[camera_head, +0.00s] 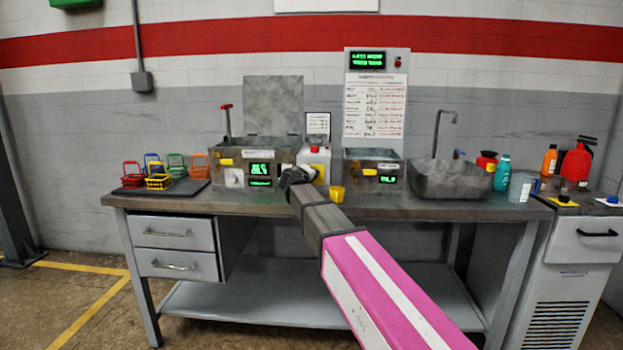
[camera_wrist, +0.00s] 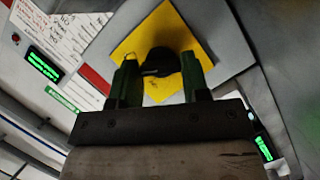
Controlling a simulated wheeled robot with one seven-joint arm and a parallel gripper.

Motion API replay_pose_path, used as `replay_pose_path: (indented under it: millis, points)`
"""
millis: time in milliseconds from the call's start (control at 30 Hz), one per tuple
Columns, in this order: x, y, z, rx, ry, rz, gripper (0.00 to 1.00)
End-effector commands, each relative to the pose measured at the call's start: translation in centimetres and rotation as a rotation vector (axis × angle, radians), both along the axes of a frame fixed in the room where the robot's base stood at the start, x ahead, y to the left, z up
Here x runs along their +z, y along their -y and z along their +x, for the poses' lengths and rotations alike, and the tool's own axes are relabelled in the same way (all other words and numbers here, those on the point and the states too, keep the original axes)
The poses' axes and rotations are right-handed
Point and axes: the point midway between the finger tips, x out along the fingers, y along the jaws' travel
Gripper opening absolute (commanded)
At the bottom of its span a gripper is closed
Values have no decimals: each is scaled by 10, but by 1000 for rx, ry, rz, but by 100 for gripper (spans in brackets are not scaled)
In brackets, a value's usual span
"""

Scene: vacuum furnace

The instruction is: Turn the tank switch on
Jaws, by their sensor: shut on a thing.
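In the wrist view, a black knob switch (camera_wrist: 158,62) sits on a yellow plate (camera_wrist: 180,32) fixed to a grey metal face. My gripper (camera_wrist: 157,78) has its two dark green fingers on either side of the knob and is shut on it. In the head view my gripper (camera_head: 291,177) is at the right front of the left metal tank (camera_head: 233,176), hiding the switch there. This tank has a lit green display (camera_head: 260,169). A second metal tank (camera_head: 357,180) stands to the right with its own lit display (camera_head: 388,179).
A white jug with a red cap (camera_head: 316,157) and a small yellow cup (camera_head: 337,193) stand close to my gripper's right. Coloured baskets (camera_head: 157,181) stand on a dark mat at the left. A sink (camera_head: 450,179) and bottles are at the right.

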Motion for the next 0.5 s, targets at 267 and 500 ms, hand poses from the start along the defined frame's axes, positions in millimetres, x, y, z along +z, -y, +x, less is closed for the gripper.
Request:
replay_pose_path:
  millis: [267, 500]
  points:
    - [-1, 0, -1, -1, -2, 8, 19]
    - [-1, 0, -1, -1, -1, 7, 68]
